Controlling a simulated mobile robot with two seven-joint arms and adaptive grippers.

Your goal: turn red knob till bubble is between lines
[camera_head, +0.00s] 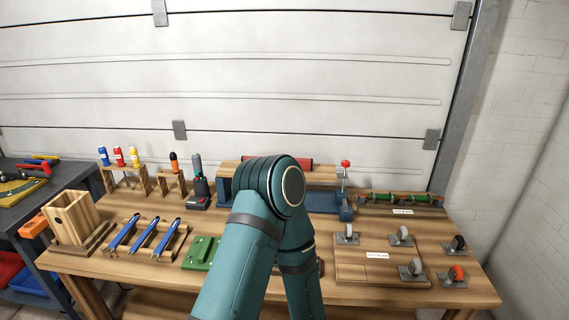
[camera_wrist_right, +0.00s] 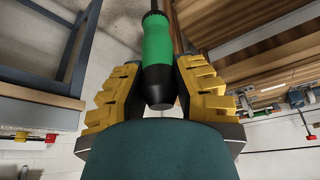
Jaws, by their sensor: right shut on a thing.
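A small red knob (camera_head: 345,163) sits on top of a thin upright post at the right end of a wooden beam (camera_head: 325,175), above blue metal parts. The bubble and its lines cannot be made out. In the right wrist view my right gripper (camera_wrist_right: 158,85), with yellow and black fingers, is shut on a green and black handle (camera_wrist_right: 158,42). In the head view a teal arm of mine covers the middle of the bench, and no gripper shows there. My left gripper is in neither view.
The workbench (camera_head: 480,285) carries a rack with green rollers (camera_head: 400,198), a board with casters (camera_head: 380,268), blue-handled tools (camera_head: 155,235) on a wooden rack, a green block (camera_head: 200,253) and a wooden box (camera_head: 75,218). A wall stands at the right.

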